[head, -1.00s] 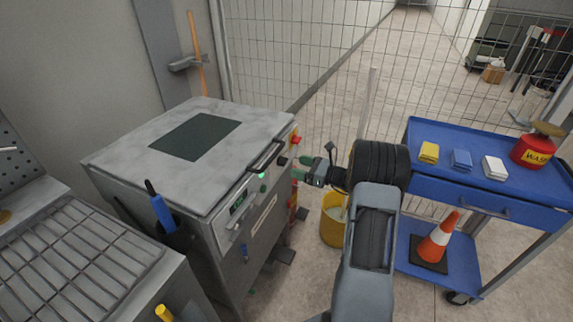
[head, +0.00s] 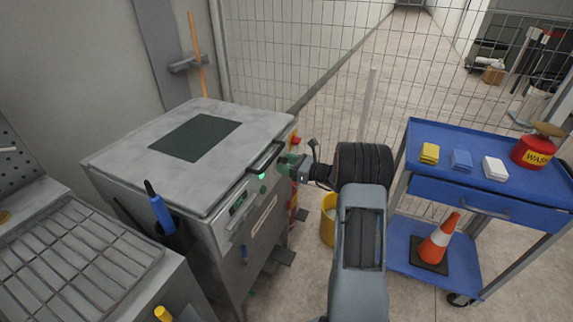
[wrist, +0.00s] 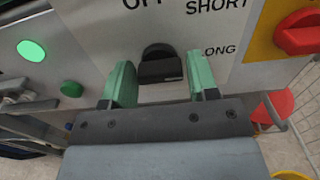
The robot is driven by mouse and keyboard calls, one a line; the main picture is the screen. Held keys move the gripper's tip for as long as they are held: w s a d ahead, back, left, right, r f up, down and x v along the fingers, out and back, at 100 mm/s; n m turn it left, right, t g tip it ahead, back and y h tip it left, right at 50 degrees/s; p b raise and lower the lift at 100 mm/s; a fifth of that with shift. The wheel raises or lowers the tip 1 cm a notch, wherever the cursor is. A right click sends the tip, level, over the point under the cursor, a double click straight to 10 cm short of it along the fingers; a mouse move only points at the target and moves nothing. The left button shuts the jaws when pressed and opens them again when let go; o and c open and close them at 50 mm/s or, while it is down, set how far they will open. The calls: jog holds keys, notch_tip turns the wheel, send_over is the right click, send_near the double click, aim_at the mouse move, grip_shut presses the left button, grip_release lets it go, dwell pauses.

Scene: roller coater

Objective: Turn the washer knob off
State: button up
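The washer knob (wrist: 160,66) is a black rotary knob on the grey front panel of the machine. In the wrist view it sits between my two green fingertips, with the labels "OFF", "SHORT" and "LONG" partly showing around it. Its raised grip appears to lie roughly level, with a pale mark towards the "LONG" side. My gripper (wrist: 160,88) is open, one finger on each side of the knob, with visible gaps to it. In the head view my gripper (head: 290,166) is at the machine's front panel and hides the knob.
The grey machine (head: 130,165) has a bar handle (head: 265,157) along its front edge. A lit green light (wrist: 31,50), a green button (wrist: 71,88) and a red switch (wrist: 299,32) flank the knob. A yellow bucket (head: 328,225) and blue cart (head: 480,206) stand to the right.

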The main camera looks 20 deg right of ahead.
jog(key=c, duration=0.6)
jog(key=shift+f+b, duration=0.1)
jog(key=shift+b, duration=0.2)
jog(key=n+b, duration=1.7)
jog(key=b, duration=0.5)
jog(key=shift+n+b, duration=0.3)
jog(key=shift+b, duration=0.05)
jog(key=shift+n, duration=0.3)
jog(key=o, duration=0.9)
